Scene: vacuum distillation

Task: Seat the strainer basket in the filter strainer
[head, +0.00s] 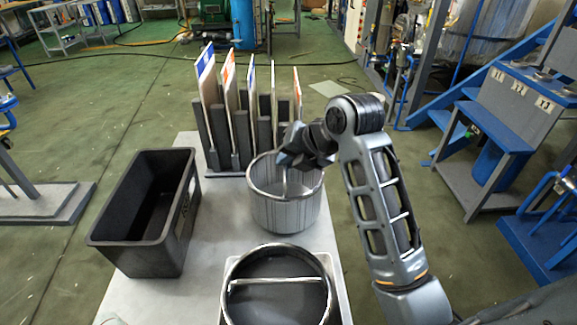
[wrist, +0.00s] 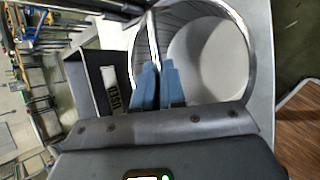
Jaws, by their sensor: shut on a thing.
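The strainer basket (head: 284,212) is a light grey, ribbed round pot with a shiny rim and a bar across its open top. My gripper (head: 287,168) reaches down over its rim. In the wrist view, the blue fingertips of my gripper (wrist: 158,72) are closed around the bar, and the basket (wrist: 205,55) shows a pale inner floor. The basket looks upright; whether it touches the table is unclear. A dark round vessel with a bright rim and crossbar (head: 277,283) stands in front of it; I cannot tell for certain whether this is the filter strainer.
A black open bin (head: 185,230) stands on the left of the pale table (head: 165,297); its label shows in the wrist view (wrist: 112,90). A rack of upright panels (head: 236,135) stands behind the basket. The front vessel sits in a pale tray.

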